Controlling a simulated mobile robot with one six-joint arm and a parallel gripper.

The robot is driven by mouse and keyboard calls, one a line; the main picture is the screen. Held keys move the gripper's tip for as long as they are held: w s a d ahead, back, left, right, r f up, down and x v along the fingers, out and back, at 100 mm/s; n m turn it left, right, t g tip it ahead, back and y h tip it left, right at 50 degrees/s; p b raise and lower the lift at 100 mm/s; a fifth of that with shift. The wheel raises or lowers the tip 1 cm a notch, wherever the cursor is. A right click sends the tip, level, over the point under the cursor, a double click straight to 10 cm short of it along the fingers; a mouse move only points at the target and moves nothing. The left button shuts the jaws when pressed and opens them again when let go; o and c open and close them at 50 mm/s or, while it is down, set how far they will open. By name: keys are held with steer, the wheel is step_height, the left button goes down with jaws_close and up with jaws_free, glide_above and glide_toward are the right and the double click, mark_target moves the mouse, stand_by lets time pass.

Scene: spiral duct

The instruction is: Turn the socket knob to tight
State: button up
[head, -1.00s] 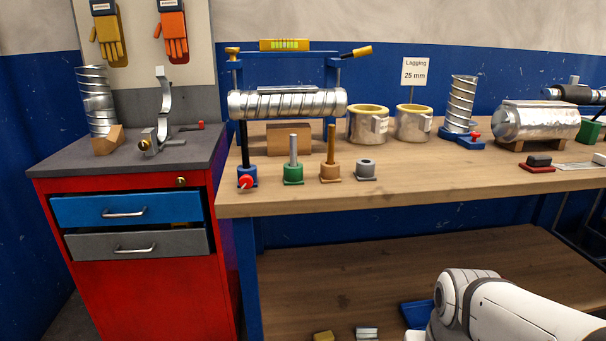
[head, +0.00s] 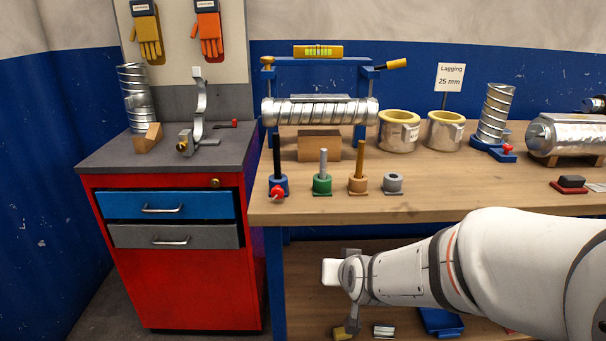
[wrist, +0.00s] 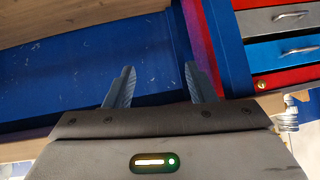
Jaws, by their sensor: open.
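A blue socket (head: 278,184) with a black upright rod and a red knob (head: 277,192) on its front stands at the left front of the wooden bench. Another red knob (head: 508,149) sits on a blue stand (head: 488,147) that holds an upright spiral duct (head: 496,112). I cannot tell the tight mark on either. My gripper (wrist: 160,80) is open and empty in the wrist view, its fingers apart. In the head view its end is low, below the bench top's front edge, apart from both knobs. Neither knob shows in the wrist view.
Green (head: 322,184), orange (head: 358,184) and grey (head: 393,182) sockets stand beside the blue one. A spiral duct (head: 320,111) lies level behind them. The red cabinet (head: 190,285) stands left of the bench (head: 440,190). Small items lie on the lower shelf (head: 306,262).

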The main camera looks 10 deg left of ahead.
steer(key=a+r+t+p, duration=0.1)
steer(key=a+r, duration=0.1)
steer(key=a, duration=0.1)
steer(key=w+a+r+t+p, duration=0.1)
steer(key=a+r+t+p, duration=0.1)
steer(key=a, duration=0.1)
steer(key=w+a+r+t+p, duration=0.1)
steer(key=a+r, duration=0.1)
steer(key=a, duration=0.1)
steer(key=shift+w+a+r+n+y, duration=0.1)
steer(key=shift+a+r+n+y, duration=0.2)
steer(key=shift+a+r, duration=0.05)
steer(key=t+p, duration=0.3)
steer(key=t, duration=0.1)
glide_toward(276, 195)
steer(key=x, duration=0.8)
steer(key=shift+w+d+r+p, duration=0.1)
steer(key=shift+r+p, duration=0.1)
steer(key=shift+p, duration=0.2)
steer(key=shift+c, duration=0.3)
steer(key=c, duration=0.9)
steer(key=shift+f+b, duration=0.15)
steer(key=shift+b, duration=0.25)
